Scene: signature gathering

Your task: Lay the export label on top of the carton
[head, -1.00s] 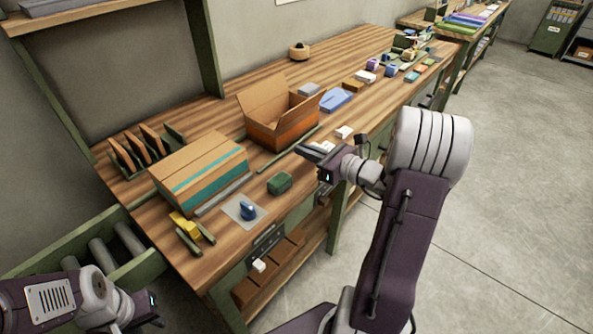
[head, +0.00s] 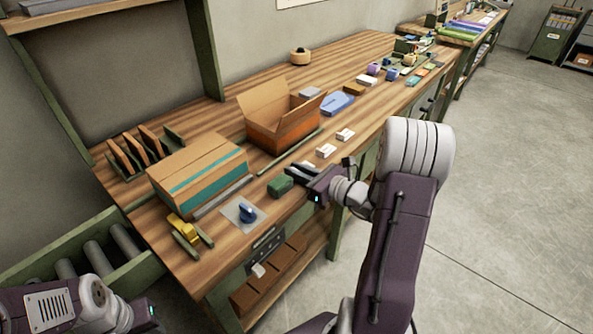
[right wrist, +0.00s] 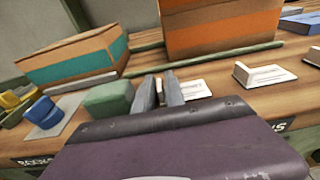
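The closed carton (head: 200,172), brown with a teal band, stands on the bench at left; its top is bare. It also shows in the right wrist view (right wrist: 75,60). My right gripper (head: 296,176) is above the bench front, beside a green block (head: 280,186) and left of the labels. In the right wrist view its fingers (right wrist: 160,92) are close together with a pale sliver between them; whether they grip something is unclear. My left gripper (head: 145,312) is low at left, fingers unclear.
An open carton (head: 275,135) with an orange band stands behind the labels. A green rail (head: 289,152) runs before it. A blue object on a grey plate (head: 245,213) and a yellow tool (head: 183,228) sit before the closed carton.

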